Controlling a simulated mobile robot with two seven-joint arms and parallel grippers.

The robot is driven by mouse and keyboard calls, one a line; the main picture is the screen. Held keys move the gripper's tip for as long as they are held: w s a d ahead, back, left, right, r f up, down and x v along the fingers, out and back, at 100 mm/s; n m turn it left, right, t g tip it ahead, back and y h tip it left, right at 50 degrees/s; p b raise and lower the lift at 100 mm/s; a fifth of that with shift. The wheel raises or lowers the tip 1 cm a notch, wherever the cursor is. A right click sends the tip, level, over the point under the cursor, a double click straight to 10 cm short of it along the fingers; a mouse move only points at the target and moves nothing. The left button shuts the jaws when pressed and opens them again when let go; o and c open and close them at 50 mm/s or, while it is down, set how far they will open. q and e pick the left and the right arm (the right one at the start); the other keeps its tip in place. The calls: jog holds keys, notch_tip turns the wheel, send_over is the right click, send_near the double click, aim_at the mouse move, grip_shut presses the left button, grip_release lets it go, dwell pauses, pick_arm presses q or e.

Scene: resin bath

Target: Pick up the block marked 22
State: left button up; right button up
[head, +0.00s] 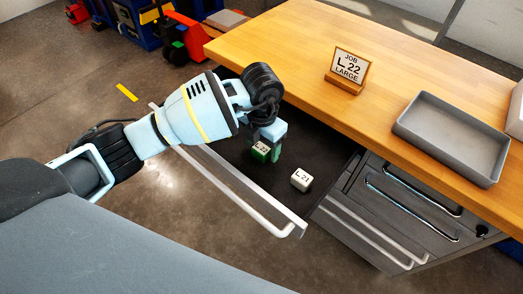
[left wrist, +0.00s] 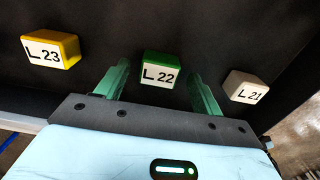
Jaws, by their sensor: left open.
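The green block marked L 22 (left wrist: 161,70) lies in the open dark drawer, with its white label showing. It also shows in the head view (head: 261,151), partly hidden by my left gripper. My left gripper (left wrist: 158,78) is open above the drawer floor, its green fingers on either side of the L 22 block in the wrist picture. I cannot tell whether the fingers touch the block. The white block marked L 21 (head: 301,180) lies to the right. The yellow block marked L 23 (left wrist: 51,50) lies to the left in the wrist view. My right gripper is not in view.
The drawer front with its long handle (head: 235,190) stands pulled out from the wooden bench (head: 290,50). On the bench are a sign reading JOB L 22 LARGE (head: 348,69) and a grey tray (head: 452,135). Closed drawers lie below the tray.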

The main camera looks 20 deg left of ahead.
aim_at(261, 148)
pick_arm(q)
jog(key=shift+f, duration=0.85)
jog(key=c, duration=1.1)
jog(key=shift+r, duration=5)
